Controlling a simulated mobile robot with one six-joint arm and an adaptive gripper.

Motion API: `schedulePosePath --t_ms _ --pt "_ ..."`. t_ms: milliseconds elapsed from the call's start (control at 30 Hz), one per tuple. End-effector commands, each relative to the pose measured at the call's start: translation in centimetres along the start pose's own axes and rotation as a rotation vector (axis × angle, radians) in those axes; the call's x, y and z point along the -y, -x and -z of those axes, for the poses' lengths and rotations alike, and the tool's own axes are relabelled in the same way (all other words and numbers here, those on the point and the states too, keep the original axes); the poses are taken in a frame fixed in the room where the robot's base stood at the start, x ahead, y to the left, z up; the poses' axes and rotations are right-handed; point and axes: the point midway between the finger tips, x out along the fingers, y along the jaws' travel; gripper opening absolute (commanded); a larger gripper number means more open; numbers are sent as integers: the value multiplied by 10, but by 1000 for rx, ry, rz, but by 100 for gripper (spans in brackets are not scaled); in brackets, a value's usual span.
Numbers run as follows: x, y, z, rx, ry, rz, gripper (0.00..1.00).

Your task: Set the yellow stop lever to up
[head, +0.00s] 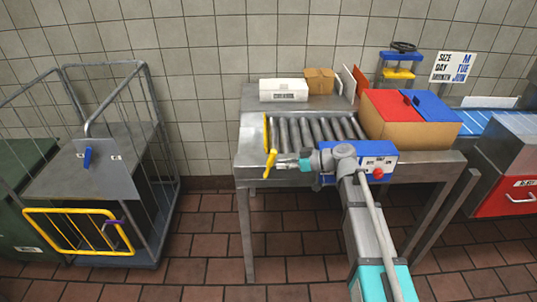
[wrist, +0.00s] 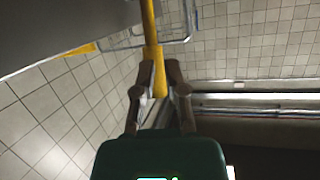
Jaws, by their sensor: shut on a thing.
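The yellow stop lever (head: 268,170) is at the front left corner of the roller table, below the upright yellow plate (head: 265,131) at the left end of the rollers. It slants, with its upper end leaning right and its lower end hanging below the table's front edge. My gripper (head: 279,163) reaches it from the right and is shut on it. In the wrist view the lever (wrist: 151,25) is a yellow bar running between the two fingertips of my gripper (wrist: 160,70). The fingers hide part of the lever.
The metal roller table (head: 241,160) carries a cardboard box with red and blue flaps (head: 410,125). A blue control box with a red button (head: 383,161) is on its front, close to my arm. A wire cage trolley (head: 150,205) stands left, with clear tiled floor (head: 205,230) between.

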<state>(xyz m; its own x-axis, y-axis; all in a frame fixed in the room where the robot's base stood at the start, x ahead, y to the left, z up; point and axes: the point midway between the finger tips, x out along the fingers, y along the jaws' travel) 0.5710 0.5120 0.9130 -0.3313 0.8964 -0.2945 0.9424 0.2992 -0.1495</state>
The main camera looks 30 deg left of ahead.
Motion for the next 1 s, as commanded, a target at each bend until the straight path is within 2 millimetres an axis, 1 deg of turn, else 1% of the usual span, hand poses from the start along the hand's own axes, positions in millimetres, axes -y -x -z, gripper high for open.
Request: schedulePosePath --t_ms 33,167,200,267,300,367,400,467,500,567,600,667,700,767,800,900,1000 --pt "5 16 -14 37 -43 -25 0" --pt "6 57 -51 154 -189 -102 0" --pt "8 72 -64 193 -240 -131 0" --pt "11 95 -83 251 -323 -182 0" --pt "13 111 -97 289 -380 -219 0" --pt "18 136 -117 346 -471 -278 0" --pt "23 153 -130 382 -532 -321 0" --pt "30 178 -150 432 -626 -389 0" --pt "36 195 -163 466 -689 -437 0" --pt "46 221 -181 510 -785 -512 0" --pt "53 238 -193 539 -848 -565 0" --pt "66 264 -211 577 -945 -648 0" --pt "75 281 -222 601 -1010 -706 0" --pt "89 306 -237 632 -1102 -793 0" --pt "99 321 -246 651 -1161 -851 0" --pt "122 355 -266 685 -1291 -986 0" --pt "142 381 -279 706 -1389 -1097 0"
